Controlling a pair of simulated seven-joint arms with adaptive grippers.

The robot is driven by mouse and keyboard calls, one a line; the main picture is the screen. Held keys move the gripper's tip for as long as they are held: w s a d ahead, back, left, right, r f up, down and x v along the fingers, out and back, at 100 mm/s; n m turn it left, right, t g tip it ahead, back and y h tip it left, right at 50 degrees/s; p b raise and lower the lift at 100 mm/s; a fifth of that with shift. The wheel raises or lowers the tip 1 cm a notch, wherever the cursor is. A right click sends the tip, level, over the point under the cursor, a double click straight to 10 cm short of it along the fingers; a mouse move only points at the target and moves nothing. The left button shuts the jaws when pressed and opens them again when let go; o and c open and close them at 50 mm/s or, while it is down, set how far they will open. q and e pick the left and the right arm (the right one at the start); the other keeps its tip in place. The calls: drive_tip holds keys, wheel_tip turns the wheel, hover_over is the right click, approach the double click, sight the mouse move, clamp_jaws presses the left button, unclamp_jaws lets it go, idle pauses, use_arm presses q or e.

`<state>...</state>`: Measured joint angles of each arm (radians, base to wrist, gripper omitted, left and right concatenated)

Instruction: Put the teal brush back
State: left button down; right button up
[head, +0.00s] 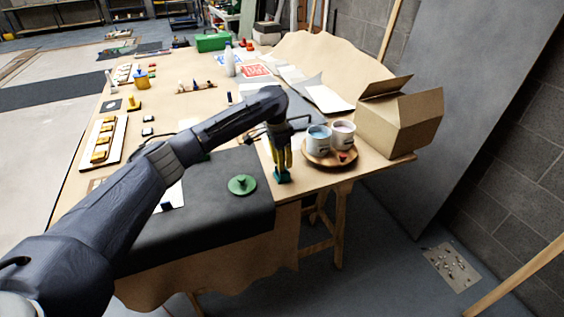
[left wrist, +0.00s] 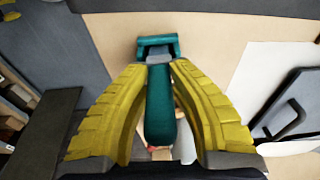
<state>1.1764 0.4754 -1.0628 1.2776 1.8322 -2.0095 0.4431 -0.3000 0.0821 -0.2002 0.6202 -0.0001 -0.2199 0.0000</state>
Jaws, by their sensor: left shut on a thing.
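My left gripper (head: 282,160) has yellow fingers and is shut on the teal brush (head: 282,177), at the table's near edge beside the dark mat. In the left wrist view the brush (left wrist: 160,105) lies between the fingers, its handle toward my palm and its wide teal head beyond the fingertips. The head points down in the head view; I cannot tell whether it touches the table. My right gripper is not in view.
A round wooden tray (head: 316,158) with a blue-filled cup (head: 318,139) and a pinkish cup (head: 342,134) stands just right of the gripper. An open cardboard box (head: 405,120) is further right. A green round-knobbed object (head: 242,185) sits on the dark mat (head: 215,222).

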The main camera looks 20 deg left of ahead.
use_arm(q)
drive_tip(key=shift+f, duration=0.1)
drive_tip(key=c, duration=1.3)
unclamp_jaws()
drive_tip(key=r, duration=0.8)
drive_tip(key=s+a+r, duration=0.1)
drive_tip(key=r, duration=0.3)
drive_tip(key=shift+r, duration=0.1)
